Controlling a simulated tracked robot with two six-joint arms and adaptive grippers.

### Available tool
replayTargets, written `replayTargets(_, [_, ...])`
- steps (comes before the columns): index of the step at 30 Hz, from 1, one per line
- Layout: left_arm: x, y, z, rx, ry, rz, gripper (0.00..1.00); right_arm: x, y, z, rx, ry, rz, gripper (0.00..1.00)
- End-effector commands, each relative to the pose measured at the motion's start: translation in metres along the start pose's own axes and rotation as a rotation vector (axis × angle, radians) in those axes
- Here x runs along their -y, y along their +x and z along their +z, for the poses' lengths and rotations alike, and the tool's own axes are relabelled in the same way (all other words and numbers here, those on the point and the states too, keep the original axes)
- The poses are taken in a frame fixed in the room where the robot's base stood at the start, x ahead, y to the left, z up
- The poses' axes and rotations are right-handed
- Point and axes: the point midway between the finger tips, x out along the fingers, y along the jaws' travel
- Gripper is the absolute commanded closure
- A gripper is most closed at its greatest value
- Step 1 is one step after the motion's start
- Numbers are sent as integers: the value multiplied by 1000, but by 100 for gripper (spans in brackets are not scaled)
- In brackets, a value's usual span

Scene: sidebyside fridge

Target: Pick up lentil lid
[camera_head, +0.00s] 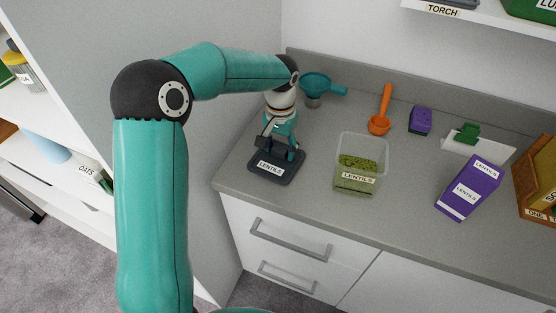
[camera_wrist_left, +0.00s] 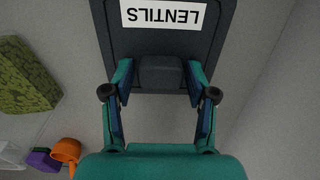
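The lentil lid (camera_head: 268,180) is a dark grey rounded square with a white LENTILS label. It lies flat on the grey counter at its left end. My left gripper (camera_head: 282,153) points down over the lid's far part. In the left wrist view the lid (camera_wrist_left: 118,42) fills the top middle, its label upside down. Its raised dark grip (camera_wrist_left: 160,73) sits between the two fingertips of my left gripper (camera_wrist_left: 160,84). The fingers are apart, one on each side of the grip, with narrow gaps showing. My right gripper is not in view.
An open clear container of green lentils (camera_head: 345,185) stands right of the lid. A tall grey panel (camera_head: 225,130) borders the counter's left.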

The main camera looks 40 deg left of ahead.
Motion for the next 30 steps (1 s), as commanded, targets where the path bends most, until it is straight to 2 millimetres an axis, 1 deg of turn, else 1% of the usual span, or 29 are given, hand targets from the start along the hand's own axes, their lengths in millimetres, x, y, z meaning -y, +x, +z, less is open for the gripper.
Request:
replayTargets(1, [0, 0, 0, 0, 0, 0, 57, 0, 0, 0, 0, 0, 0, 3])
replayTargets(6, [0, 0, 0, 0, -1, 0, 85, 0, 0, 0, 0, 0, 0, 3])
replayTargets(7, [0, 0, 0, 0, -1, 0, 89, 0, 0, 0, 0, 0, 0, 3])
replayTargets(16, [1, -2, 0, -1, -1, 0, 89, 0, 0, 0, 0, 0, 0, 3])
replayTargets(20, [1, -8, -1, -4, -2, 0, 89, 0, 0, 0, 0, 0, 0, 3])
replayTargets(23, [1, -18, -1, -5, -2, 0, 89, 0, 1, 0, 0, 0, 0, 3])
replayTargets(26, [1, -32, -1, -6, -2, 0, 89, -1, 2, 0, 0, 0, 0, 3])
replayTargets(29, [1, -53, -1, -8, -3, 0, 89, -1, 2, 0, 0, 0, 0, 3])
replayTargets(30, [1, -63, -1, -9, -3, 1, 89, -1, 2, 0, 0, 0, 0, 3])
